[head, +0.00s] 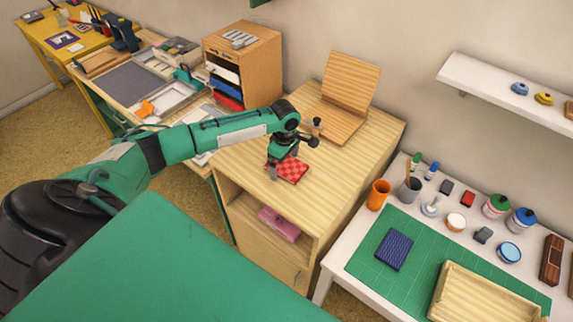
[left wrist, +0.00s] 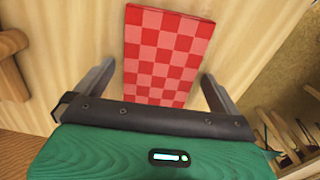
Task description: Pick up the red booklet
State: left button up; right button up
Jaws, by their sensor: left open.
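The red booklet (head: 292,169) has a checkered cover and lies on top of the wooden cabinet (head: 345,165). In the left wrist view the booklet (left wrist: 164,50) lies between the two fingers. My left gripper (head: 282,169) is over the booklet's near left part. In the left wrist view my left gripper (left wrist: 160,88) is open, with a finger on each side of the booklet and a gap at each side. Its fingers partly hide the booklet in the head view. My right gripper is not in view.
A wooden stand (head: 345,100) is behind the booklet on the cabinet. A pink item (head: 279,224) lies on the cabinet's open shelf. At the right, a white table holds a green mat (head: 365,262), a blue booklet (head: 394,249), a wooden tray (head: 440,300) and an orange cup (head: 378,194).

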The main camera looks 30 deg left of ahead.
pick_arm(q)
jog(key=c, duration=1.1)
jog(key=shift+o, duration=0.2)
